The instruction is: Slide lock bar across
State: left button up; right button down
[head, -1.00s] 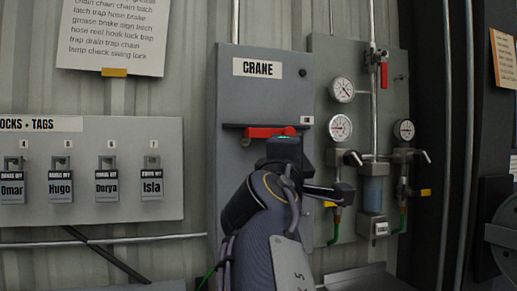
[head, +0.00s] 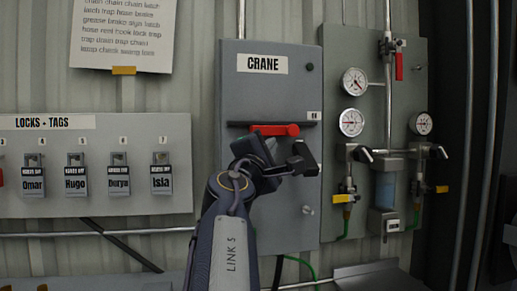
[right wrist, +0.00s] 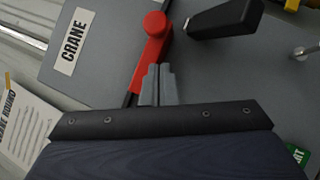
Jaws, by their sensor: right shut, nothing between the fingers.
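A red bar (head: 275,130) with a rounded right end lies level over a dark horizontal strip (head: 238,124) on the grey CRANE box (head: 262,185). My right gripper (head: 266,145) is shut and empty, just below the red bar. In the right wrist view the red bar (right wrist: 152,48) runs up to its round end. The shut fingertips (right wrist: 157,68) are beside its lower part and partly cover it; I cannot tell whether they touch. My left gripper is not in view.
A silver knob (head: 308,210) sits low on the box. Gauges and valves fill the panel (head: 333,100) to the right. A board of padlocks and tags (head: 95,205) hangs at the left. A black block (right wrist: 228,18) shows near the red bar.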

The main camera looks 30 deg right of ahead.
jog(key=d, duration=0.1)
jog(key=d+r, duration=0.1)
jog(key=shift+s+d+r, duration=0.15)
jog(key=shift+s+d, duration=0.05)
jog(key=shift+d, duration=0.1)
jog(key=d, duration=0.2)
jog(key=s+d, duration=0.1)
jog(key=d, duration=0.1)
jog(key=shift+s+d, duration=0.1)
jog(key=shift+d, duration=0.15)
